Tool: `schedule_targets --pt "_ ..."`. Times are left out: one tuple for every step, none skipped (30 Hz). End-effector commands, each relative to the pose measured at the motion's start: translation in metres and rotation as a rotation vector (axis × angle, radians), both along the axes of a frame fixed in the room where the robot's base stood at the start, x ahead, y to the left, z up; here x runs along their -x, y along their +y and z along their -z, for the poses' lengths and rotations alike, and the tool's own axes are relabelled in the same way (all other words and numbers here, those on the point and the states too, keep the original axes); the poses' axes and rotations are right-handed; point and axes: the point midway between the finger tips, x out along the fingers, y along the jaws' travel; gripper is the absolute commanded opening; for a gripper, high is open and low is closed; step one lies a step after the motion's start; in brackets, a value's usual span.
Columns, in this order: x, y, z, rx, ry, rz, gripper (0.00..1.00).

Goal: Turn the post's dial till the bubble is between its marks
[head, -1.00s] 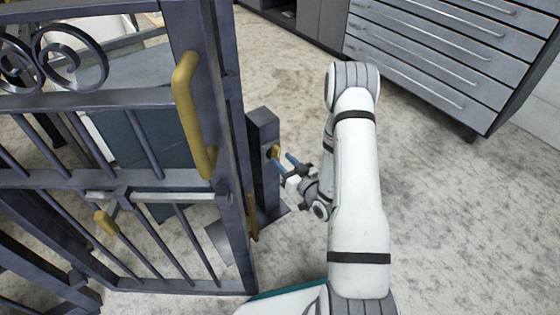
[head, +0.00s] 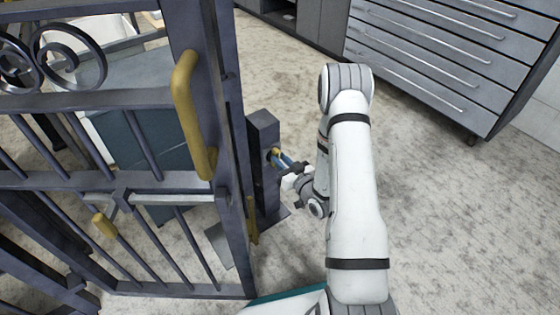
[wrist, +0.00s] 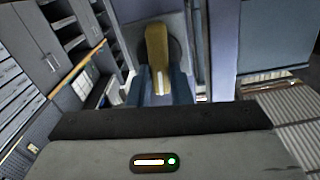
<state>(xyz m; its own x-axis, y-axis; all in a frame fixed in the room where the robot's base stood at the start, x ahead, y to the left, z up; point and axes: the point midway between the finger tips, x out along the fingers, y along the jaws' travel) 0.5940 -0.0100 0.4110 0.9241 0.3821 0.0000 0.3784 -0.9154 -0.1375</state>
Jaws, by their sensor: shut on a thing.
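The dial is a small yellow knob (head: 274,153) on the face of the short dark post (head: 263,125). In the wrist view the knob (wrist: 157,58) is a yellow bar with a pale stripe at its lower end, in front of a dark round plate. My gripper (head: 280,160) is at the post, its blue fingers closed on the knob. In the wrist view the blue fingers (wrist: 160,84) stand on either side of the knob's lower end. I cannot make out a bubble or its marks in either view.
The dark metal gate (head: 225,130) with a yellow handle (head: 192,110) stands left of the post. A yellow-knobbed bar (head: 105,225) crosses the gate lower down. A grey drawer cabinet (head: 440,60) is at the back right. The floor right of my arm is clear.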

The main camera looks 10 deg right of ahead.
Motion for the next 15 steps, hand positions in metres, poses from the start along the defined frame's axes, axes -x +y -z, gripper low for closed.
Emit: schedule_targets --pt "0.0005 0.0006 0.0001 -0.001 0.001 -0.002 0.00" --pt "0.0005 0.0006 0.0001 -0.001 0.001 -0.002 0.00" --pt "0.0005 0.0007 0.0006 0.003 0.000 -0.002 0.00" --pt "0.0004 0.0008 0.0012 0.012 -0.005 -0.002 0.00" --pt "0.0004 0.0010 0.0019 0.025 -0.011 -0.002 0.00" --pt "0.0004 0.0012 0.0026 0.049 -0.021 -0.002 0.00" --pt "0.0005 0.0015 0.0031 0.069 -0.029 -0.002 0.00" --pt "0.0007 0.0018 0.0035 0.090 -0.037 -0.002 0.00" --pt "0.0010 0.0021 0.0035 0.114 -0.046 -0.002 0.00" --pt "0.0011 0.0023 0.0031 0.129 -0.052 -0.002 0.00" --pt "0.0010 0.0025 0.0025 0.142 -0.059 -0.002 0.00" --pt "0.0011 0.0026 0.0017 0.154 -0.063 -0.002 0.00" --pt "0.0012 0.0026 0.0012 0.158 -0.065 -0.003 0.00" --pt "0.0012 0.0027 0.0008 0.161 -0.066 -0.003 0.00" --pt "0.0012 0.0027 0.0003 0.162 -0.066 -0.003 0.00"
